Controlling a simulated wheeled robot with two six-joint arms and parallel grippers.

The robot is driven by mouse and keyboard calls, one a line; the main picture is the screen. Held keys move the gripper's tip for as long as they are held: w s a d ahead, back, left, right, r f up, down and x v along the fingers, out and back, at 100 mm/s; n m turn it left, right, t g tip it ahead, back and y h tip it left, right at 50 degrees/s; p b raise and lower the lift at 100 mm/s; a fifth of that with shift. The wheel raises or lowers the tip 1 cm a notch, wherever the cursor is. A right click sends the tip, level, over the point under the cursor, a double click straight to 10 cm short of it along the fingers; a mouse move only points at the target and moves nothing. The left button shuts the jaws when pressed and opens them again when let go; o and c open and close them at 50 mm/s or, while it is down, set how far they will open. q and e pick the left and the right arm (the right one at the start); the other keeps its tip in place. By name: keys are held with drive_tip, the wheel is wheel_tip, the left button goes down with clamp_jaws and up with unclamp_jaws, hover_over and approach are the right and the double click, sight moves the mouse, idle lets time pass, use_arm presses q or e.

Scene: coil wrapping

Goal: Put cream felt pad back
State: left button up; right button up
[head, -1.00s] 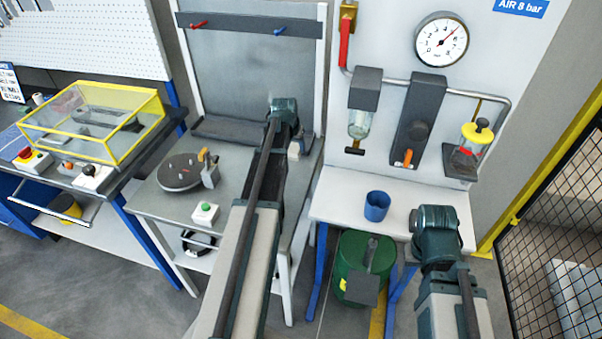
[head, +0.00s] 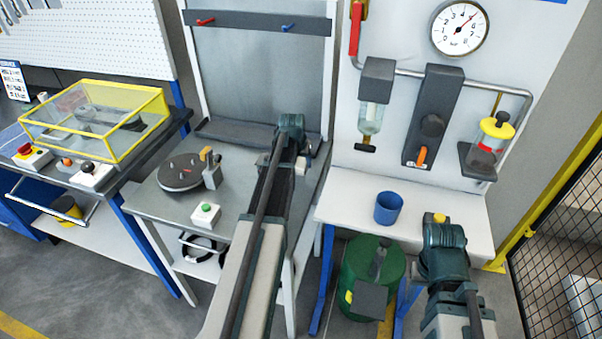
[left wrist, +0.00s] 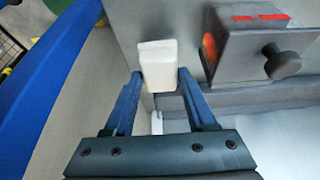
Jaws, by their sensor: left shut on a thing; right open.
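The cream felt pad (left wrist: 157,65) is a small off-white block in the left wrist view, between the two blue fingers of my left gripper (left wrist: 158,85). The gripper is shut on it, and the pad sticks out beyond the fingertips. In the head view my left wrist (head: 291,128) is over the right part of the middle bench, hiding most of the gripper. My right wrist (head: 442,245) is at the front edge of the white bench. My right gripper is open, its fingers mostly hidden behind the wrist.
In the left wrist view a grey block (left wrist: 255,45) with red marks and a dark knob stands right of the pad. The middle bench holds a dark round plate (head: 180,173) and a green button box (head: 206,214). A blue cup (head: 388,208) stands on the white bench.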

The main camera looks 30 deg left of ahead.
sight(300, 165)
use_arm(q)
drive_tip(key=shift+f+b, duration=1.75)
drive_tip(key=shift+f, duration=0.1)
drive_tip(key=shift+f, duration=0.15)
drive_tip(key=o, duration=1.2)
drive_tip(key=shift+r, duration=0.3)
drive_tip(key=p+v, duration=1.1)
drive_tip(key=v, duration=0.1)
drive_tip(key=shift+f, duration=0.1)
